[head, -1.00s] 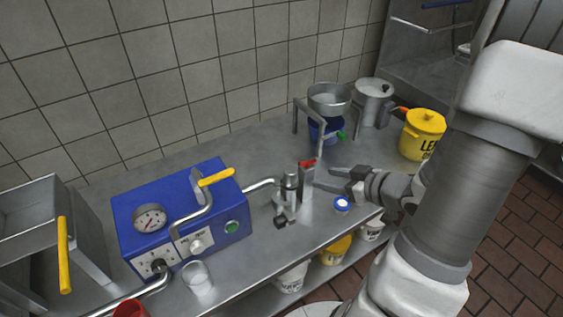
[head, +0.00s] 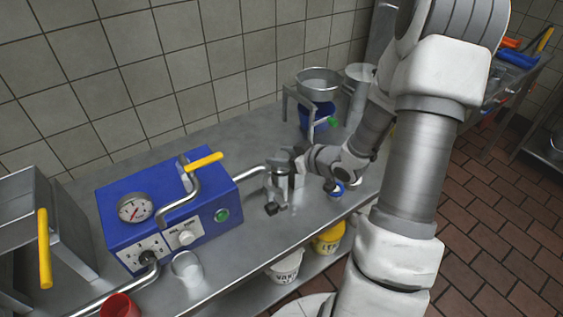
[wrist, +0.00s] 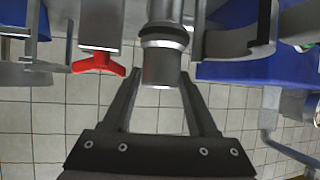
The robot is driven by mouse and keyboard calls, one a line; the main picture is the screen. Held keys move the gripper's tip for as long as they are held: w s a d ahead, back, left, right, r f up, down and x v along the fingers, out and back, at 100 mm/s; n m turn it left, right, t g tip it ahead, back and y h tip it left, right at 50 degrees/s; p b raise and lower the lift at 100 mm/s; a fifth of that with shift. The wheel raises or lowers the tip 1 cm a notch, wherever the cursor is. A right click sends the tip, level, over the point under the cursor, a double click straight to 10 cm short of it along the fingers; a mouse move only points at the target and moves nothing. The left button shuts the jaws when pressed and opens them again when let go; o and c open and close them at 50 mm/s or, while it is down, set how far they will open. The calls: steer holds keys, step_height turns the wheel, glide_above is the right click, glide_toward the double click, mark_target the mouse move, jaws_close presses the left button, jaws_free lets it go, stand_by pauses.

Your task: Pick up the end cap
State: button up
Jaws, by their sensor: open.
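A metal cylinder with a dark ring (wrist: 162,62), which looks like the end cap, is near the tips of my gripper in the wrist view. My gripper (wrist: 160,84) is open, with one finger on each side of the cylinder's end and a gap between them. In the head view my gripper (head: 284,160) is over the upright metal fitting (head: 290,186) on the counter. It hides most of the fitting's top there. I cannot tell whether the fingers touch the cylinder.
A red handle (wrist: 98,63) is close to the left finger in the wrist view. The blue machine (head: 170,215) with its bent pipe stands left of the fitting. A stand with a metal bowl (head: 318,83) is behind. A small blue-and-white item (head: 336,190) lies to the right.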

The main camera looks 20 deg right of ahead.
steer(key=shift+x, duration=1.5)
jaws_close()
steer(key=shift+r, duration=0.15)
